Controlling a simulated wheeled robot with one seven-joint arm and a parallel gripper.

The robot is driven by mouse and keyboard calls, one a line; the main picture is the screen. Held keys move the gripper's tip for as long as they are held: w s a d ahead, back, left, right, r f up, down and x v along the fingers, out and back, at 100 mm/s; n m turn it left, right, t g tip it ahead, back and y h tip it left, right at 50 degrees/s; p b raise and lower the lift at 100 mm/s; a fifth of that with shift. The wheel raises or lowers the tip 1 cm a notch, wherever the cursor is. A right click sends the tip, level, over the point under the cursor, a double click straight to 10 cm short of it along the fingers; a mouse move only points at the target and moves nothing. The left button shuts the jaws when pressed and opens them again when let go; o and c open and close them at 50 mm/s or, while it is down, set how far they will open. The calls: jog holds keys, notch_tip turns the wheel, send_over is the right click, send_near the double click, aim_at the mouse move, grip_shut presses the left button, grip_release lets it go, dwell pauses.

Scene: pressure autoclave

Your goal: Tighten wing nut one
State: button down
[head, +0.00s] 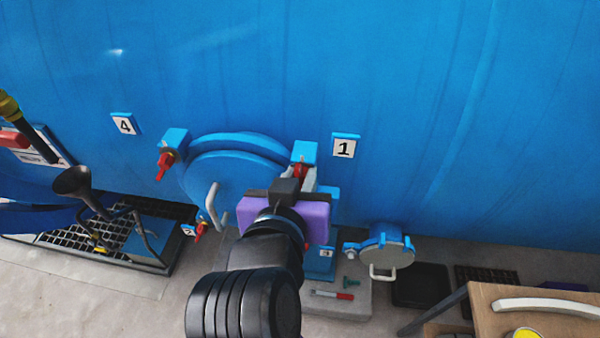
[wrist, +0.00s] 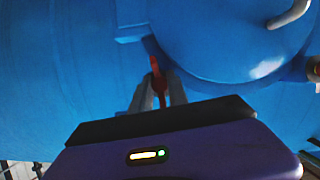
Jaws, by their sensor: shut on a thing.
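Wing nut one is the red wing nut (head: 300,170) on the blue lug (head: 304,152) beside the number 1 label (head: 344,148), at the upper right of the round blue hatch (head: 235,178). In the wrist view the red wing nut (wrist: 155,72) stands up between the grey fingers of my gripper (wrist: 157,88). My gripper (head: 304,178) is shut on it. My purple gripper body and black arm hide the right part of the hatch in the head view.
Red wing nuts also show by label 4 (head: 123,124) and label 2 (head: 188,231). The hatch has a pale handle (head: 214,205). A smaller round port (head: 386,247) is at lower right, near a wooden table (head: 540,305). A black funnel (head: 72,181) is at left.

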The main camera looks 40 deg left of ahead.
jog(key=shift+f+m, duration=0.2)
jog(key=shift+m, duration=0.2)
jog(key=shift+y, duration=0.3)
jog(key=c, duration=1.3)
grip_release()
jog(key=shift+r, duration=0.15)
jog(key=v, duration=0.7)
jog(key=shift+s+d+r+b, duration=0.15)
jog(key=shift+s+d+b, duration=0.1)
jog(key=shift+b, duration=0.15)
jog(key=shift+r, duration=0.1)
